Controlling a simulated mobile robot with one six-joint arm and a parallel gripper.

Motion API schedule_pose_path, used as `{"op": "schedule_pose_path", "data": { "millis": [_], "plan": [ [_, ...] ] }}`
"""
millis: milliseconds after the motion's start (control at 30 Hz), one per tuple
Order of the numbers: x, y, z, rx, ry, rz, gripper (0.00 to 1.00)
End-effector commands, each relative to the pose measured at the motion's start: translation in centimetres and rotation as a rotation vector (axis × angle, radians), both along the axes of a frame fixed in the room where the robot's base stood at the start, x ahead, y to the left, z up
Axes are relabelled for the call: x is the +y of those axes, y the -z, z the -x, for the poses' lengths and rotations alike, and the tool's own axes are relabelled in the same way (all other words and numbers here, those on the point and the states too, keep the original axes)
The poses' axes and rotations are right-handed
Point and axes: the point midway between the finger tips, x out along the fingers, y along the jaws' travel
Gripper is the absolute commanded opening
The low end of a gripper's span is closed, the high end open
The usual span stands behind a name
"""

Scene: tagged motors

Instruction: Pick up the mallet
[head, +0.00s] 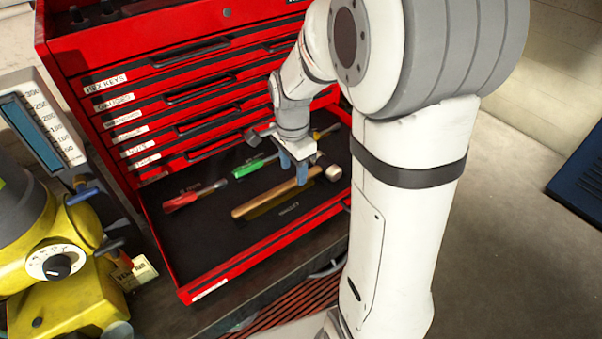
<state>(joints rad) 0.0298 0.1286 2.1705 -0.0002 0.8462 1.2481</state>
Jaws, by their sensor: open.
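The mallet has a wooden handle (256,204) and a pale head (333,173). The fingers hide a short part of the handle. I cannot tell whether they touch it or sit around it.
A red-handled tool (182,201), a green-handled tool (248,167) and a yellow-handled tool (328,130) lie in the same drawer. Shut drawers of the red cabinet (130,75) rise behind. A yellow motor (60,295) with a tag (140,272) stands left.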

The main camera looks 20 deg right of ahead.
Motion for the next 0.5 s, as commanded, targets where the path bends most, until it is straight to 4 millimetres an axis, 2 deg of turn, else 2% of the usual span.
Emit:
{"op": "schedule_pose_path", "data": {
  "millis": [200, 300, 500],
  "plan": [
    [-0.2, 3.4, -0.3, 0.007, -0.001, 0.000, 0.48],
    [-0.2, 4.1, -0.3, 0.006, -0.002, 0.000, 0.48],
    [-0.2, 4.3, -0.4, 0.004, -0.003, 0.000, 0.48]
  ]
}}
